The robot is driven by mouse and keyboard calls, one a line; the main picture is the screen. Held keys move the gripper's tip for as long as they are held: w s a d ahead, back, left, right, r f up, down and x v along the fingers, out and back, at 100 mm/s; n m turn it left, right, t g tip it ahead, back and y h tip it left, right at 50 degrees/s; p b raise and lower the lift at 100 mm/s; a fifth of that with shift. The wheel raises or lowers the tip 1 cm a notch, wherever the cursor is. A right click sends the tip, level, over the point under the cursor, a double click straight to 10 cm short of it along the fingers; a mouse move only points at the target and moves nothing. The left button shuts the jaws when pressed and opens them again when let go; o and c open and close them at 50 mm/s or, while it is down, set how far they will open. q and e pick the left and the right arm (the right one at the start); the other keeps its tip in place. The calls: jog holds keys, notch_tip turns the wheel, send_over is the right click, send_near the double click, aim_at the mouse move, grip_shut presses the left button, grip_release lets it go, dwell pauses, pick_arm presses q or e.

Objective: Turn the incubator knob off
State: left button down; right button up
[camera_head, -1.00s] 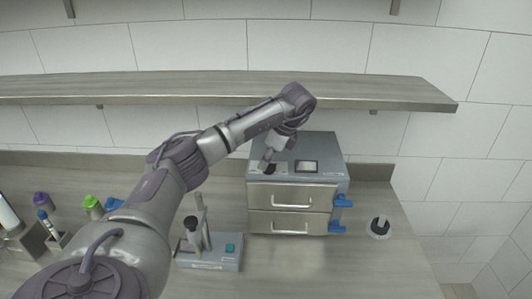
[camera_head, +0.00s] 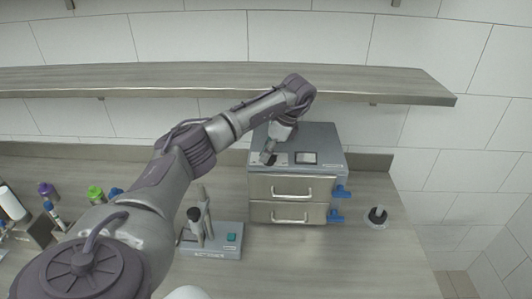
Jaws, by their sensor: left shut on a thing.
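The incubator (camera_head: 291,187) is a grey box on the counter with two handled drawers and blue latches on its right side. Its top panel bears a small dark display (camera_head: 306,158). My left gripper (camera_head: 268,159) points down onto the top panel, left of the display. It is shut on the knob, which its fingers mostly hide. The knob's angle cannot be made out. My right gripper is not in view.
A grey device with an upright stand (camera_head: 212,240) sits left of the incubator, close to my left arm. A shelf (camera_head: 400,90) runs above and behind. Capped tubes (camera_head: 95,192) stand at left. A small round holder (camera_head: 377,217) stands at right.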

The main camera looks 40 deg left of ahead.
pick_arm(q)
jog(key=c, duration=1.2)
grip_release()
jog(key=shift+r, duration=0.1)
jog(key=v, duration=1.2)
